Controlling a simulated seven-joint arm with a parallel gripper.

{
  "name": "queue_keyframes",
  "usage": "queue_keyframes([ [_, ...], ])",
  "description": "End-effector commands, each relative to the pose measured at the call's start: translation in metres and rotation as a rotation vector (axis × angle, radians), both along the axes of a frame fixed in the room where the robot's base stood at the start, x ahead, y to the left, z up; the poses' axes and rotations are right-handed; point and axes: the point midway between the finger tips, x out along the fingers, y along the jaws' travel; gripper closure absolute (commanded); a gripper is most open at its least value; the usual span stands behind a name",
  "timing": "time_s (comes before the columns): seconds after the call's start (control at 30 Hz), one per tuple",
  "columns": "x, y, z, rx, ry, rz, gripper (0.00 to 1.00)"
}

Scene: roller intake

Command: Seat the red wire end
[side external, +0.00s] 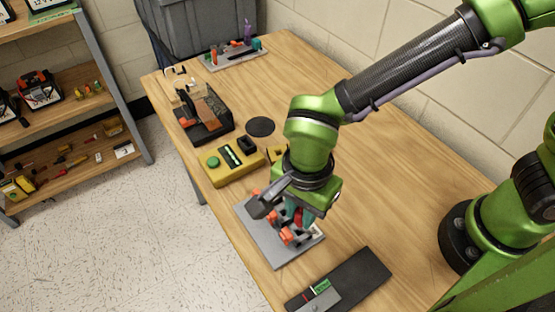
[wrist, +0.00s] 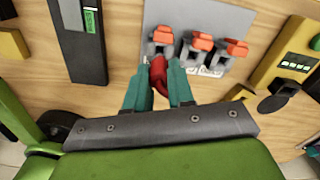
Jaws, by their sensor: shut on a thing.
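My gripper (side external: 297,214) points down over the grey plate (side external: 272,251) near the table's front edge. In the wrist view its two teal fingers (wrist: 158,85) are shut on the red wire end (wrist: 158,72). The red end points at the left one of three grey connectors with orange levers (wrist: 163,36). It is right at that connector; whether it is inside cannot be told. The middle connector (wrist: 195,47) and right connector (wrist: 231,52) stand beside it on the plate. In the side view my gripper hides part of the plate and connectors.
A dark strip with a grey device (side external: 345,281) lies in front of the plate. A yellow box with a green button (side external: 230,163) and a black disc (side external: 261,126) lie behind it. A black machine (side external: 204,118) stands farther back. The table's right side is mostly clear.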

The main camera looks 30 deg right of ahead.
Motion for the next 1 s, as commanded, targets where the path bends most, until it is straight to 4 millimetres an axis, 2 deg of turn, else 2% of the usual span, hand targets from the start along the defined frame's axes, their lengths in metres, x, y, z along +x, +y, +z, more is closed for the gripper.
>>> queue_keyframes([
  [0.27,0.000,0.000,-0.001,0.000,0.000,0.000,1.00],
  [1.0,0.000,0.000,-0.020,0.000,0.001,0.000,1.00],
])
